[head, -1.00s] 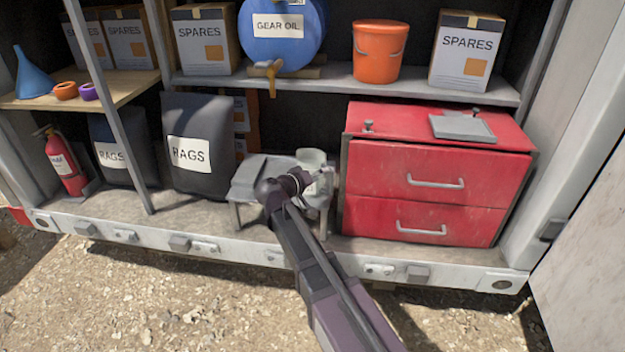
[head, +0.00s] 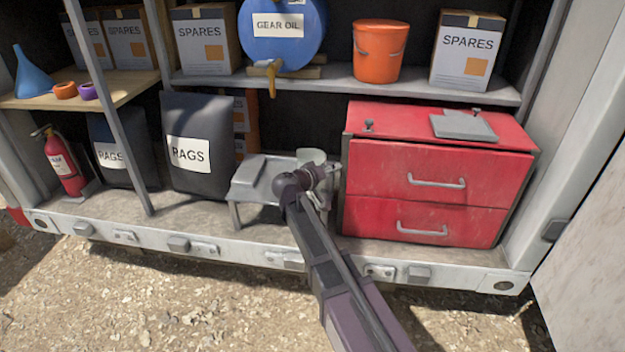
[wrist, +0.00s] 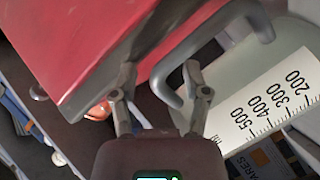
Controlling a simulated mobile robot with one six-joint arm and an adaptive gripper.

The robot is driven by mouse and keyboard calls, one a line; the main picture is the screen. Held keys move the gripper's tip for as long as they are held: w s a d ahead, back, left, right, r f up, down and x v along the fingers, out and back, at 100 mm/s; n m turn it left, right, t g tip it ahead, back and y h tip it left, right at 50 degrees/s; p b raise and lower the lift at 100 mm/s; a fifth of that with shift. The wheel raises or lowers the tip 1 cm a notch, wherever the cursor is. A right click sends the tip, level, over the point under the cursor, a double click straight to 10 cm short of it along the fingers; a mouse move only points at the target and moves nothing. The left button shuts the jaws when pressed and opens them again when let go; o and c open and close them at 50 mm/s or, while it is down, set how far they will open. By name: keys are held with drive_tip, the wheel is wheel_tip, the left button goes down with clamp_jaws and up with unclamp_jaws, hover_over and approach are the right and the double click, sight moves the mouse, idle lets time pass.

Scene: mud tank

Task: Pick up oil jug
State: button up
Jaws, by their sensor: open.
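The oil jug is a pale measuring jug with a grey handle. In the head view only its upper part (head: 311,155) shows behind my wrist, by the small metal stand (head: 247,182). In the wrist view its body (wrist: 285,65), with black scale marks, fills the right side. Its grey handle (wrist: 207,32) loops just ahead of my gripper (wrist: 160,75). My gripper is open, with one finger on each side of the handle's near bend. I cannot tell whether either finger touches it.
The red drawer cabinet (head: 425,185) stands close to the right of the jug. A dark rags bag (head: 200,110) is left of the stand. The shelf above holds a blue gear oil drum (head: 290,48) and an orange bucket (head: 378,65). The deck edge runs along the front.

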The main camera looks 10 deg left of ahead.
idle(0.3)
clamp_jaws()
drive_tip(key=shift+r, duration=0.2)
wheel_tip(320, 180, up, 4)
drive_tip(key=p, duration=0.4)
drive_tip(key=shift+f, duration=0.2)
drive_tip(key=s+a, duration=0.2)
drive_tip(key=s, duration=0.5)
drive_tip(key=s+a+r+p, duration=0.1)
drive_tip(key=s+a, duration=0.2)
drive_tip(key=s, duration=0.5)
drive_tip(key=shift+a, duration=0.15)
